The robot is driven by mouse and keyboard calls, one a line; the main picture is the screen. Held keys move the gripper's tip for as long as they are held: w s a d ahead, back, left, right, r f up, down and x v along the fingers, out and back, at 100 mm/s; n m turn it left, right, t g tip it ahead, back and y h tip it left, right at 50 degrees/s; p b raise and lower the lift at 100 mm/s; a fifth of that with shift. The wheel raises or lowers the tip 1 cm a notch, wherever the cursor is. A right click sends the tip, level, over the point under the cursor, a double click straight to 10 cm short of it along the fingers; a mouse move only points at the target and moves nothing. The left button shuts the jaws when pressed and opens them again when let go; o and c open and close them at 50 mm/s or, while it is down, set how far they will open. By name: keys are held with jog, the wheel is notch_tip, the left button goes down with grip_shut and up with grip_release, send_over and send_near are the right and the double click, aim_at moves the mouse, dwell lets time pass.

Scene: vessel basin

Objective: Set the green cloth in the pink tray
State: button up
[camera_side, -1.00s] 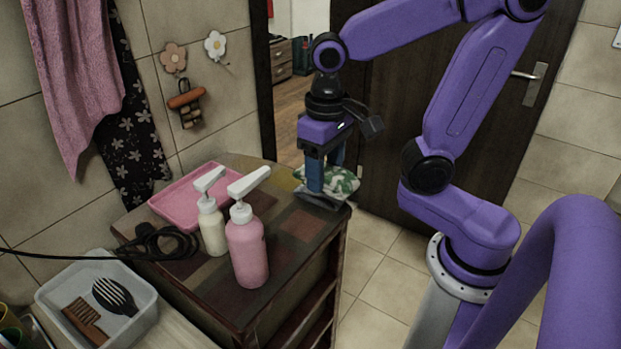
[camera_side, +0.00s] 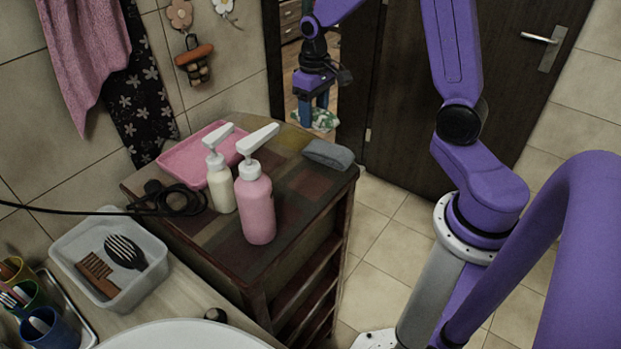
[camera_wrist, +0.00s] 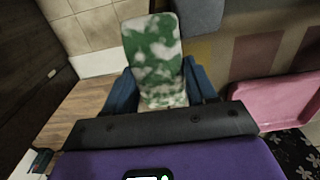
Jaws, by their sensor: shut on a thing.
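The green cloth, patterned in green and white, hangs from my gripper (camera_side: 311,108). It shows below the jaws in the side view (camera_side: 316,120) and between the blue fingers in the wrist view (camera_wrist: 155,55). My gripper is shut on it, raised beyond the far edge of the cabinet top. The pink tray (camera_side: 186,162) lies on the cabinet top at the back left, partly hidden behind the bottles; it also shows at the right of the wrist view (camera_wrist: 262,105). The part of the tray that shows looks empty.
A folded grey cloth (camera_side: 328,154) lies on the cabinet's right corner. A cream pump bottle (camera_side: 221,185) and a pink pump bottle (camera_side: 256,208) stand in front of the tray. A black cable (camera_side: 165,200) lies coiled beside it.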

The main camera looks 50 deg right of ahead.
jog(key=shift+w+d+f, duration=0.1)
jog(key=shift+w+d, duration=0.05)
jog(key=shift+d, duration=0.05)
jog(key=w+a, duration=0.2)
jog(key=w+a+r, duration=0.1)
jog(key=w+a, duration=0.1)
jog(key=w, duration=0.1)
jog(key=w+a+r, duration=0.1)
jog(key=w+a, duration=0.1)
jog(key=shift+w+a, duration=0.35)
send_near(224, 145)
jog(key=d+r, duration=0.1)
jog(key=shift+s+a+f, duration=0.1)
jog(key=shift+a+f, duration=0.05)
jog(key=shift+f, duration=0.9)
jog(key=shift+w+a+f, duration=0.1)
jog(key=shift+a+f, duration=0.1)
jog(key=shift+f, duration=0.9)
jog(key=shift+s+a+f, duration=0.1)
jog(key=shift+a+f, duration=0.05)
jog(key=shift+f, duration=0.9)
jog(key=shift+f, duration=0.6)
jog(key=o, duration=1.2)
